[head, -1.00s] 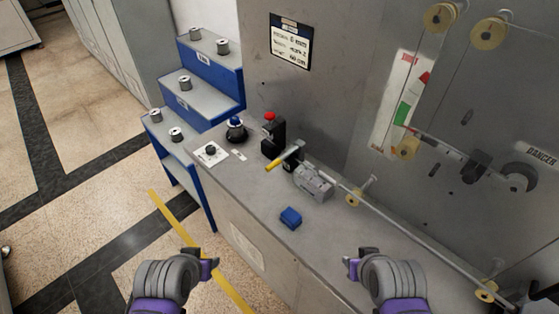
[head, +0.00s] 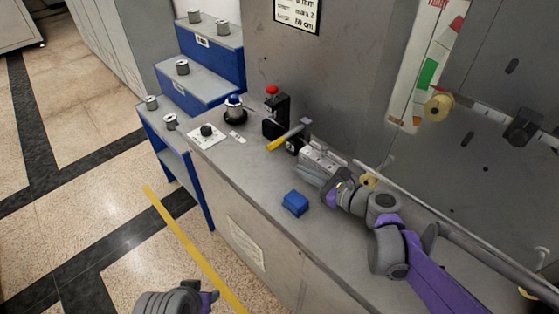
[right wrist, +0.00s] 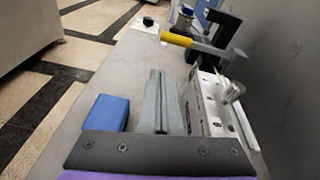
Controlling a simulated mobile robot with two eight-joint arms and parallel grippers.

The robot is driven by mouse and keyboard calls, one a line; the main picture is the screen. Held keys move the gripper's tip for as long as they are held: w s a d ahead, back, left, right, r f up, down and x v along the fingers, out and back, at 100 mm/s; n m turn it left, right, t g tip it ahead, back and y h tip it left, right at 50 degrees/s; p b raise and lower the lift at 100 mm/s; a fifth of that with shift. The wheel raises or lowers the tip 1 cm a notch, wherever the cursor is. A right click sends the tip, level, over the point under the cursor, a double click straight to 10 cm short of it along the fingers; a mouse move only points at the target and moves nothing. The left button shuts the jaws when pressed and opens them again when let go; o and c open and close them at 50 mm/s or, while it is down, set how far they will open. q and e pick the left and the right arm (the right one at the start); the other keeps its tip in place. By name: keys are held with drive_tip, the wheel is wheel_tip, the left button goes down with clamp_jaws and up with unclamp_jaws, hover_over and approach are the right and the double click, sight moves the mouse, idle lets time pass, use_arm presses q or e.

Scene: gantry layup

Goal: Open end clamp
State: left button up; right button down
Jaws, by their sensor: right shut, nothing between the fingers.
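A silver metal clamp block (head: 322,157) sits on the grey bench, and a bar with a yellow handle (head: 284,140) lies just beyond it, at the black stand. I cannot tell if the clamp is open or shut. My right gripper (head: 303,170) is shut and empty, low beside the block on its near side. In the right wrist view its grey fingers (right wrist: 160,88) lie together, left of the silver block (right wrist: 212,100), short of the yellow handle (right wrist: 179,40). My left gripper (head: 212,294) shows only partly at the bottom edge, off the bench; its jaws are unclear.
A blue block (head: 295,203) lies near the bench's front edge, left of my right gripper. A black stand with a red knob (head: 272,90) and a round dial (head: 207,131) stand farther back. A long rod (head: 430,205) runs along the wall. Blue steps (head: 211,97) carry spools.

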sight(288, 136)
drive_tip(key=shift+w+d+f+m+t, duration=0.1)
drive_tip(key=shift+w+d+m+t, duration=0.1)
drive_tip(key=shift+w+m, duration=0.3)
drive_tip(key=shift+w+d+f+m+t, duration=0.1)
drive_tip(key=shift+w+m+t, duration=0.1)
drive_tip(key=shift+w+m, duration=0.3)
drive_tip(key=shift+w+a, duration=0.25)
drive_tip(key=shift+a, duration=0.15)
drive_tip(key=x, duration=0.9)
drive_tip(key=shift+r+b, duration=0.1)
drive_tip(key=shift+b, duration=0.25)
